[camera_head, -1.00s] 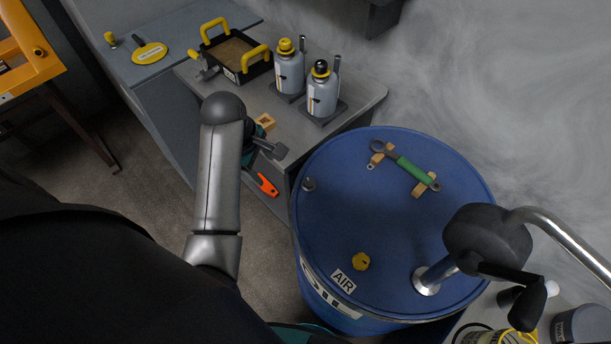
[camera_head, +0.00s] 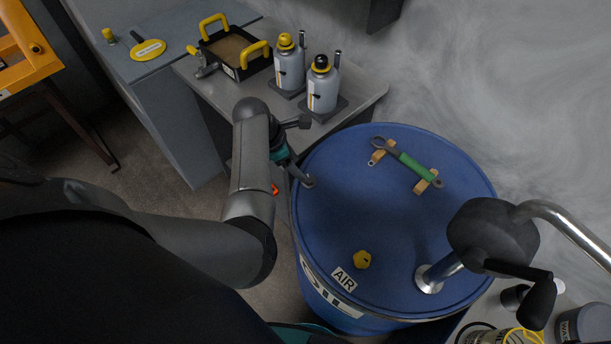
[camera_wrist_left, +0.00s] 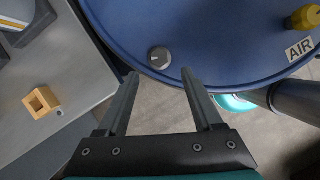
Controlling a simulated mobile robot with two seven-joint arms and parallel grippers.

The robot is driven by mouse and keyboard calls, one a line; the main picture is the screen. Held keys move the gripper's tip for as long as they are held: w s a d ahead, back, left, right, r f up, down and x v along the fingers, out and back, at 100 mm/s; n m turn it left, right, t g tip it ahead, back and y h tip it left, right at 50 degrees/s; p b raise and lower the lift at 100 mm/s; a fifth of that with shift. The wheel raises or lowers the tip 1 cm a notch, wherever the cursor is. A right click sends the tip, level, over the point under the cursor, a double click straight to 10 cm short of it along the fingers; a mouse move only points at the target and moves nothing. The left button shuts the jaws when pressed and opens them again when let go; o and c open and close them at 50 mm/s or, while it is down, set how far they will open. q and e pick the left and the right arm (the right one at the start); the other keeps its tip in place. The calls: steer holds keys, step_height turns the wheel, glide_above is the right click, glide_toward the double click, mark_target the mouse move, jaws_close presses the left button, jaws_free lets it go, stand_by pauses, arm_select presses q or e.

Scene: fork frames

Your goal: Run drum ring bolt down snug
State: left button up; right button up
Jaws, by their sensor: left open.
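The blue drum (camera_head: 325,225) stands right of centre in the head view, with its lid facing up. A wrench with a green handle (camera_head: 412,168) lies on two small wooden blocks on the lid. A round grey cap (camera_wrist_left: 159,57) sits on the lid near the rim. My left gripper (camera_head: 302,180) is at the drum's left rim beside this cap. In the left wrist view its two fingers (camera_wrist_left: 158,74) are apart and empty, with the cap just beyond the gap between the tips. I cannot make out a ring bolt. My right gripper is not in view.
A yellow cap (camera_head: 362,260) and a dark pump (camera_head: 490,235) with a crank stand on the lid. Two spray bottles (camera_head: 322,90) and a yellow-handled tray (camera_head: 235,50) stand on the grey bench (camera_head: 365,92). A wooden block (camera_wrist_left: 40,102) lies on the bench. The lid's middle is clear.

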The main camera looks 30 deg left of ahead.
mark_target(308, 178)
arm_select(q)
steer(key=b+x, duration=0.2)
steer(key=x, duration=0.4)
steer(key=shift+w+f, duration=0.1)
steer(key=shift+f, duration=0.25)
jaws_close()
stand_by(0.3)
